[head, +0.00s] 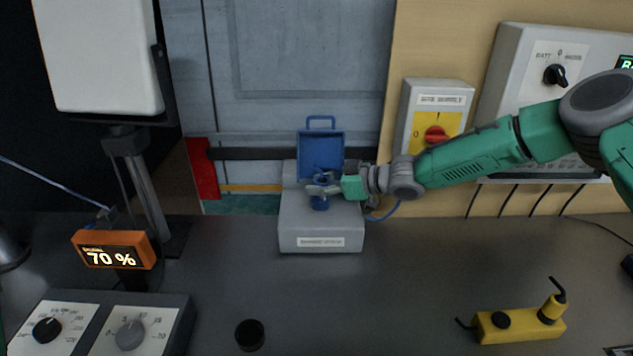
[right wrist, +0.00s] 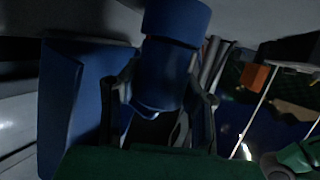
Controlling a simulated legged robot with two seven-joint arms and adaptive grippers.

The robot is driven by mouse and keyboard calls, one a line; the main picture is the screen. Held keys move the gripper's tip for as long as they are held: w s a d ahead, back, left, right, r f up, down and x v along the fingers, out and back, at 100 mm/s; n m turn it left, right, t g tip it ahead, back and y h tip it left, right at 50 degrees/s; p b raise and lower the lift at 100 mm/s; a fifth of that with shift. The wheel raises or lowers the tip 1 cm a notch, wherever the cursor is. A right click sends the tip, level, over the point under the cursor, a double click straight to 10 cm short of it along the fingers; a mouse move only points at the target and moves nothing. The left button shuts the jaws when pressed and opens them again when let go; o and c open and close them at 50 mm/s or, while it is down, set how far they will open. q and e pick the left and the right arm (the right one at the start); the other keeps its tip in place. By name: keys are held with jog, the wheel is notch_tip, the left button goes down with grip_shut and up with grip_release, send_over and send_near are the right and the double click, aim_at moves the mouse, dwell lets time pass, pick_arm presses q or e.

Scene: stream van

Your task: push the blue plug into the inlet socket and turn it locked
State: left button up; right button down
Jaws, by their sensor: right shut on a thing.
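The blue plug (head: 320,202) is upright at the grey inlet box (head: 320,235), with its lower end at the top face of the box. My right gripper (head: 322,189) is shut on the plug. In the right wrist view the plug (right wrist: 165,70) stands between the two fingers (right wrist: 160,120). The socket opening is hidden by the plug and gripper, so I cannot tell how deep the plug sits. The blue hinged lid (head: 321,148) stands open behind the plug. My left gripper is not in view.
A yellow panel with a red rotary switch (head: 436,135) is on the wall behind my right arm. An orange display reading 70 % (head: 113,249) stands left. A black cup (head: 250,335) and a yellow device (head: 520,322) are in front. The middle bench is clear.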

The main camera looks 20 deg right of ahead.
jog(key=shift+d+f+g+p, duration=0.1)
jog(key=shift+d+g+p, duration=0.15)
jog(key=shift+p, duration=0.35)
jog(key=shift+f+n, duration=0.1)
jog(key=shift+n, duration=0.2)
jog(key=c, duration=1.1)
grip_release()
jog(key=shift+s, duration=0.1)
jog(key=shift+s+d+y, duration=0.1)
jog(key=shift+d+y, duration=0.2)
jog(key=shift+s+d+r, duration=0.15)
jog(key=shift+d+r, duration=0.05)
jog(key=shift+r, duration=0.05)
jog(key=v, duration=1.1)
jog(key=shift+d, duration=0.25)
